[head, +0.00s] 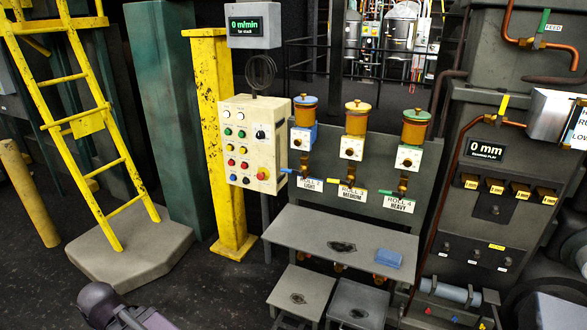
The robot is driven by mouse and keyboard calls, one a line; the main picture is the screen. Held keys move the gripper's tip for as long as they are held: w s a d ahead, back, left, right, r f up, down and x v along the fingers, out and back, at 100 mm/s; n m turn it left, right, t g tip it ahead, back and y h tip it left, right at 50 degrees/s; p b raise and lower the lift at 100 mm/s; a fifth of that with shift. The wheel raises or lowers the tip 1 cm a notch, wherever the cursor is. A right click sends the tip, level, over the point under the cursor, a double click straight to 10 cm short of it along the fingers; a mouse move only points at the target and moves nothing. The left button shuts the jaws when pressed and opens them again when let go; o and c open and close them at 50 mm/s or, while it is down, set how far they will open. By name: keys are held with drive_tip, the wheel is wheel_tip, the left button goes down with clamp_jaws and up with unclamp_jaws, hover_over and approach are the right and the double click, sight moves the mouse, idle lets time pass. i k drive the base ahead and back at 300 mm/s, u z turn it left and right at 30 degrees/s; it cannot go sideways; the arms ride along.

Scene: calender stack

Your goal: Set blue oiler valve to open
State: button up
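The blue oiler (303,138) is the leftmost of three oilers on a dark grey panel. It has an amber cup on top and a white dial plate on its front. Its blue valve lever (289,171) sits below it, just above the "ROLL 2 LIGHT" label, and points left, about level. Part of my arm (112,308) shows at the bottom left, well below and left of the oilers. I cannot make out any gripper fingers, and nothing shows touching the lever.
A yellow oiler (354,140) and a green oiler (411,145) stand to the right, also with level levers. A button panel (255,143) is close on the left. A grey shelf (310,232) with a blue cloth (388,258) juts out below. Open floor lies at the lower left.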

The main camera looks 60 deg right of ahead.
sight(300, 172)
drive_tip(key=z, duration=0.6)
drive_tip(key=i, duration=0.85)
drive_tip(key=z, duration=0.5)
